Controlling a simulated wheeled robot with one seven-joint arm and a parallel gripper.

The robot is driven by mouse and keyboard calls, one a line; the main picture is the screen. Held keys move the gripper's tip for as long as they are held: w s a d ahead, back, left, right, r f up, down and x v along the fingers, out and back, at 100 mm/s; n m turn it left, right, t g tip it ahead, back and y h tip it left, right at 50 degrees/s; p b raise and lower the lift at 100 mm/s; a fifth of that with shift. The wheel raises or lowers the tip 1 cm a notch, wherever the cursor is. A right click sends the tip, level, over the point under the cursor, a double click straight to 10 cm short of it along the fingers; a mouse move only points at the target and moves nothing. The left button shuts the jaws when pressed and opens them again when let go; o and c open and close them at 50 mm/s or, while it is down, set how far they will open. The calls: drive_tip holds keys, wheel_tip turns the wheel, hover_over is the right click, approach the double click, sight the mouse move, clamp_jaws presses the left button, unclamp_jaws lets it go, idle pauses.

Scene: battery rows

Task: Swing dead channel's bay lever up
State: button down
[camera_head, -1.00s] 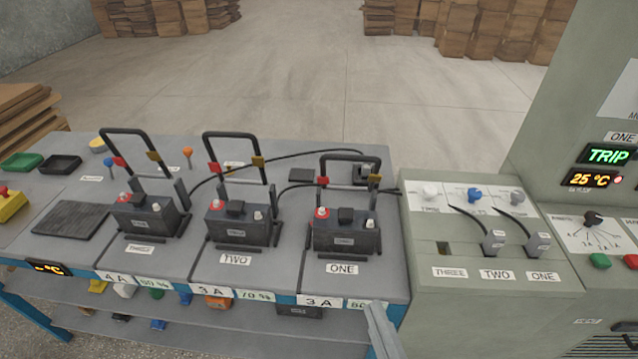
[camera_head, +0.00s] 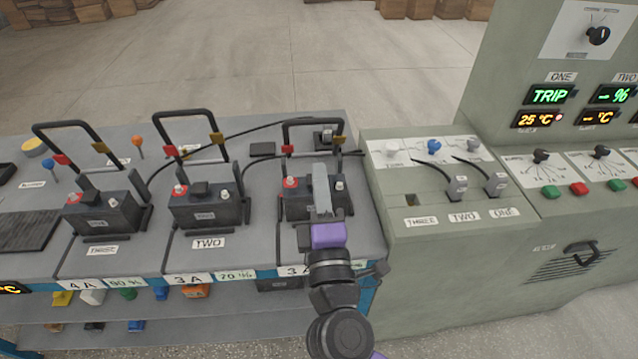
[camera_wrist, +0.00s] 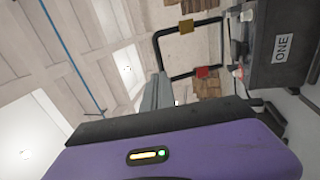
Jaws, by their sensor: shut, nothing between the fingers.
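Three bays on the bench hold dark batteries: THREE (camera_head: 103,215), TWO (camera_head: 207,204) and ONE (camera_head: 300,205). Each has a black U-shaped lever behind it: THREE's (camera_head: 66,124), TWO's (camera_head: 183,113) and ONE's (camera_head: 312,122). All three loops stand raised, with red and yellow clips on them; ONE's looks lower than the others. My gripper (camera_head: 321,180) is shut and empty, in front of battery ONE and hiding part of it. In the wrist view its grey fingers (camera_wrist: 157,95) are beside ONE's lever (camera_wrist: 157,48), apparently apart from it; battery ONE (camera_wrist: 280,45) is at right.
Channel ONE's display (camera_head: 549,95) reads TRIP and 25 °C with a red light; channel TWO's (camera_head: 611,94) shows dashes. The grey cabinet (camera_head: 450,240) with plugs and knobs stands right of the bench. Cables run behind the bays. Open floor lies beyond.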

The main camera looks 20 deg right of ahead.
sight(314, 122)
drive_tip(key=p+x, duration=0.2)
drive_tip(key=x, duration=0.7)
drive_tip(key=shift+w+d, duration=0.1)
drive_tip(key=shift+p, duration=0.3)
drive_tip(key=shift+w+r+p, duration=0.1)
drive_tip(key=shift+r+p, duration=0.25)
drive_tip(key=shift+p, duration=0.3)
drive_tip(key=shift+g, duration=0.6)
drive_tip(key=w+p, duration=0.1)
drive_tip(key=w+d+r+p, duration=0.1)
drive_tip(key=w+p, duration=0.1)
drive_tip(key=shift+w+d+r+p, duration=0.15)
drive_tip(key=shift+w+r+p, duration=0.15)
drive_tip(key=shift+w+r, duration=0.2)
drive_tip(key=shift+r, duration=0.05)
